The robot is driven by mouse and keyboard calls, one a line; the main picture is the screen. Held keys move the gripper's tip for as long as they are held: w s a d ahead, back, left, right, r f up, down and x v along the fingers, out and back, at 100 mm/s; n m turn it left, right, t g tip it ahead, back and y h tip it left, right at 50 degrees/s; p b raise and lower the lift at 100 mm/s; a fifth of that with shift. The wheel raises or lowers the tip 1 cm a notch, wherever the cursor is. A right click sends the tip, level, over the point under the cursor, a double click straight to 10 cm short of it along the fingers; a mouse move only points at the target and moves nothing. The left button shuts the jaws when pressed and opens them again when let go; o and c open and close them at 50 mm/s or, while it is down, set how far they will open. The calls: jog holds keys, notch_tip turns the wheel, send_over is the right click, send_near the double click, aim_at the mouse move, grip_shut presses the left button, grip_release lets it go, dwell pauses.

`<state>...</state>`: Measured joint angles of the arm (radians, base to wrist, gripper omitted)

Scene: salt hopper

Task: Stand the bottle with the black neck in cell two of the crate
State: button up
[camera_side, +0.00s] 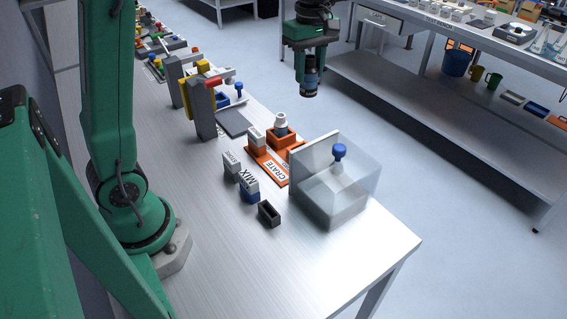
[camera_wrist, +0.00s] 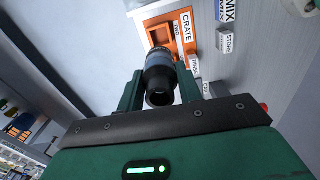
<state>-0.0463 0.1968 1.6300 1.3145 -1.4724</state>
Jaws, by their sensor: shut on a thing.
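My gripper (camera_side: 307,62) is high in the side view, out past the table's far edge, shut on a dark bottle (camera_side: 309,82). In the wrist view the bottle (camera_wrist: 160,78) sits between both fingers (camera_wrist: 160,90), with its black neck toward the camera and a grey-blue band around its body. The orange crate (camera_side: 268,164) stands on the table below and to the left of the gripper, with a white-topped thing (camera_side: 281,121) at its back. The wrist view shows an open cell of the crate (camera_wrist: 150,41) by a label that seems to read TWO. The bottle is well apart from the crate.
A clear box (camera_side: 345,195) with a blue knob (camera_side: 339,151) stands right of the crate. White blocks, a blue MIX block (camera_side: 250,196) and a black hollow box (camera_side: 269,212) are in front. Grey posts (camera_side: 201,112) stand to the left. A shelf bench (camera_side: 450,120) is behind.

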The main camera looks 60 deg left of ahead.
jog(key=shift+w+a+f+n, duration=0.2)
jog(key=shift+a+f+n, duration=0.1)
jog(key=shift+a+f, duration=0.4)
jog(key=shift+f, duration=9.95)
jog(key=o, duration=1)
jog(key=shift+f, duration=0.1)
notch_tip(320, 180, up, 12)
jog(key=shift+r, duration=0.15)
